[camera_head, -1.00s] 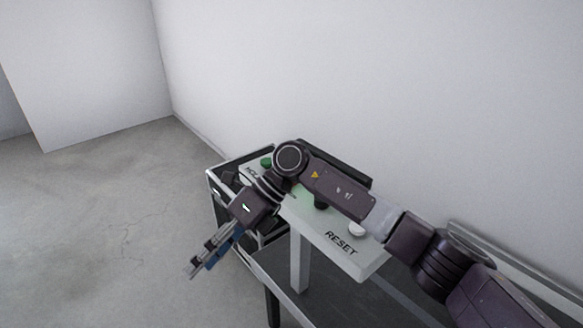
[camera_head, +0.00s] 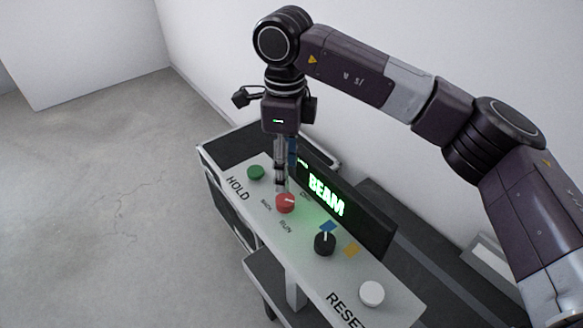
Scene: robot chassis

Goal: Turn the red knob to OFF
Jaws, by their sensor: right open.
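The red knob (camera_head: 286,205) sits on the pale panel (camera_head: 318,271), with a short white mark on its top. Small labels ring it: one on its left, "RUN" below it, and a partly hidden, hard-to-read one at its upper right. My right gripper (camera_head: 281,187) points down from above, its fingertips at the knob's far side in the picture. It is open, and whether the fingers touch the knob I cannot tell. My left gripper is not in view.
A green button (camera_head: 256,172) by "HOLD", a black knob (camera_head: 325,243) with blue and yellow marks, and a white button (camera_head: 372,292) by "RESET" share the panel. A lit display (camera_head: 327,195) reading "BEAM" stands behind. Open floor lies left.

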